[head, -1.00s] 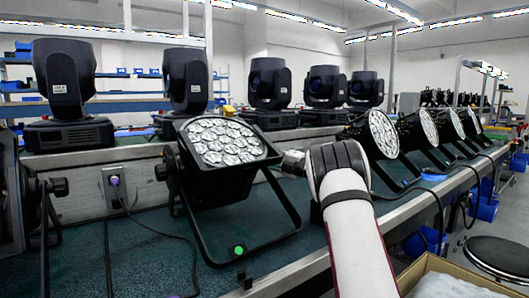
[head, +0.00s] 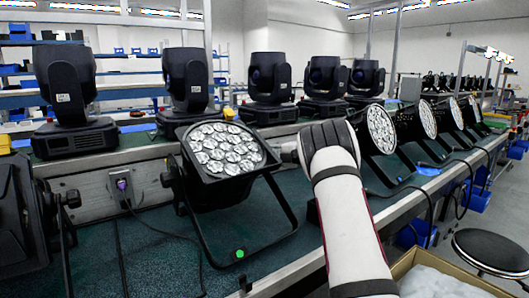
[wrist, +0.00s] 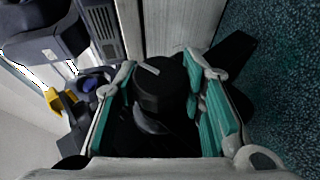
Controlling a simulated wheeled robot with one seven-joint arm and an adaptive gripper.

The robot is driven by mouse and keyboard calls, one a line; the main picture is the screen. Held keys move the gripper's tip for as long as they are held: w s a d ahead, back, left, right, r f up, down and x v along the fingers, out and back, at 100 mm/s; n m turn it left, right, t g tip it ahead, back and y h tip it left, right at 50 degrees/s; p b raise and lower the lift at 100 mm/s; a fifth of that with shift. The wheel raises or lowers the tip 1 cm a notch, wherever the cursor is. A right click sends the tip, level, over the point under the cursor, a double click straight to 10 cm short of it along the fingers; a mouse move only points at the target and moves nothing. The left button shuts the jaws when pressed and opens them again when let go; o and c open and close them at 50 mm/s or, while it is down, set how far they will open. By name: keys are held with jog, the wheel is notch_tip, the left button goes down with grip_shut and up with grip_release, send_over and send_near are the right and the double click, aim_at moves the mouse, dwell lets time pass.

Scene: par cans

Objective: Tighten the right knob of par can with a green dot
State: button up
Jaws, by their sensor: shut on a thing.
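The par can with the green dot (head: 240,253) is a black lamp (head: 234,188) with a round face of clear lenses, tilted up on its stand on the bench. The dot is on the front bar of the stand. My gripper (head: 282,152) is at the lamp's right side, partly hidden behind my own wrist. In the wrist view, the teal-padded fingers of my gripper (wrist: 163,72) lie on both sides of the black right knob (wrist: 158,92) and are shut on it. The knob's full outline is unclear against the dark lamp. The left knob (head: 167,180) shows in the head view.
More par cans (head: 381,129) stand in a row to the right. Another black lamp (head: 22,220) is close at the left. Moving-head lights (head: 66,100) line the raised back shelf. A cardboard box (head: 440,262) and a stool (head: 492,250) are at the lower right. Cables lie on the bench.

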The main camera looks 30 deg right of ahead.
dwell(0.4)
jog(key=o, duration=1.2)
jog(key=shift+d, duration=0.1)
jog(key=v, duration=1.2)
